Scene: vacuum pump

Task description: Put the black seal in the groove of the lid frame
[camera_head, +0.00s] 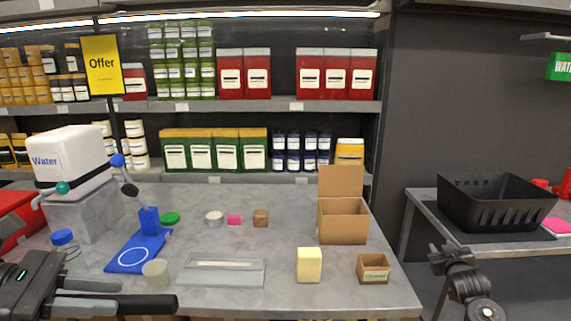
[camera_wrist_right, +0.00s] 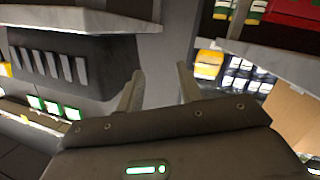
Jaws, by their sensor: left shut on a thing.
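My left gripper (camera_head: 148,295) is low at the left front of the table, seen from the side. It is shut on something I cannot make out. I cannot pick out the black seal anywhere. A flat grey rectangular piece (camera_head: 222,271) with a raised rim, which may be the lid frame, lies on the table right of the left gripper; no groove can be told. My right gripper (camera_head: 450,252) is off the table's right side, over the floor; in the right wrist view (camera_wrist_right: 160,88) its fingers are apart with nothing between them.
A blue stand (camera_head: 127,262) with a white ring on its plate and a beige cylinder (camera_head: 155,273) are near the left gripper. A yellow block (camera_head: 309,265), a small brown box (camera_head: 373,268) and an open carton (camera_head: 343,222) stand right. A black crate (camera_head: 495,203) is on the side table.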

